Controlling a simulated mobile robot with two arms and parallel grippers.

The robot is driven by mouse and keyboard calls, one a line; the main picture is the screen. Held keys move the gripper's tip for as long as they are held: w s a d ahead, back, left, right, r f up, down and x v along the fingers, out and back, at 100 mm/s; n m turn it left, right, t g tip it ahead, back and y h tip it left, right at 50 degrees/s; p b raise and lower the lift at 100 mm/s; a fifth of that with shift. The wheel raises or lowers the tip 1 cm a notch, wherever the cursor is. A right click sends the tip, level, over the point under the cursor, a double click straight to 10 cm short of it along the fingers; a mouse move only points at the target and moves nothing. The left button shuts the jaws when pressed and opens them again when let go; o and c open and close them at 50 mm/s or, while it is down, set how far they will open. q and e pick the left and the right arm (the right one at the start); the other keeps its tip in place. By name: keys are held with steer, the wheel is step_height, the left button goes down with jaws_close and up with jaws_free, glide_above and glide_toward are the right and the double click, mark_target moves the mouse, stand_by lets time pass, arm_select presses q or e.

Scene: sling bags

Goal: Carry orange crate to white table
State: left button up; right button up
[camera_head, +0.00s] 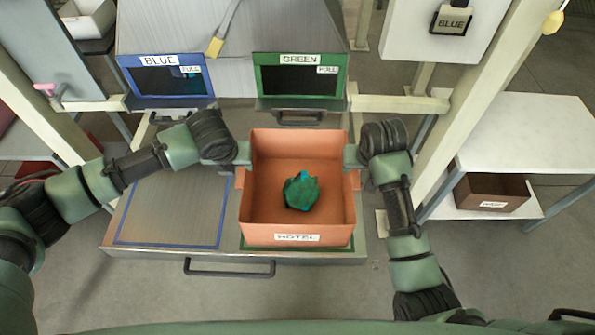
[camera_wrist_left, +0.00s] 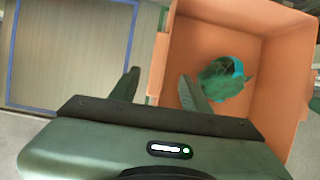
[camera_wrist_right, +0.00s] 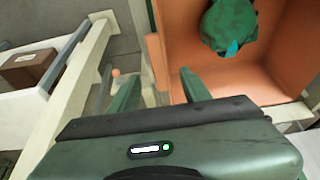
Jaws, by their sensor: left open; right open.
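The orange crate (camera_head: 262,205) labelled HOTEL sits on the right, green-outlined half of a metal drawer tray. A green bag with a blue part (camera_head: 301,191) lies in it. My left gripper (camera_head: 243,154) is at the crate's left wall. In the left wrist view its open fingers (camera_wrist_left: 157,88) straddle that wall. My right gripper (camera_head: 352,156) is at the right wall; in the right wrist view its open fingers (camera_wrist_right: 158,90) are on either side of the wall. The white table (camera_head: 525,135) stands at the right.
The tray's left half (camera_head: 175,208), outlined in blue, is empty. Behind are the BLUE (camera_head: 165,80) and GREEN (camera_head: 300,78) bins. A pale post (camera_head: 480,100) stands between the crate and the white table. A brown box (camera_head: 490,193) sits on the table's lower shelf.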

mark_target(241, 171)
arm_select(q)
steer(key=shift+w+a+r, duration=0.15)
steer(key=shift+w+a, duration=0.1)
steer(key=shift+w, duration=0.1)
arm_select(e)
steer(key=shift+w+r, duration=0.15)
steer(key=shift+w, duration=0.2)
arm_select(q)
steer(key=shift+s+d+r, duration=0.1)
steer(key=shift+s+r, duration=0.1)
steer(key=shift+s, duration=0.05)
arm_select(e)
steer(key=shift+s+r, duration=0.15)
steer(key=shift+s, duration=0.15)
arm_select(q)
steer(key=shift+s+r, duration=0.3)
steer(key=shift+s, duration=0.3)
arm_select(e)
steer(key=shift+s+r, duration=0.3)
steer(key=shift+s, duration=0.35)
arm_select(q)
steer(key=x, duration=0.8)
steer(key=shift+w+f, duration=0.15)
steer(key=shift+w, duration=0.15)
arm_select(e)
steer(key=x, duration=0.8)
steer(key=shift+w+f, duration=0.1)
steer(key=shift+w, duration=0.2)
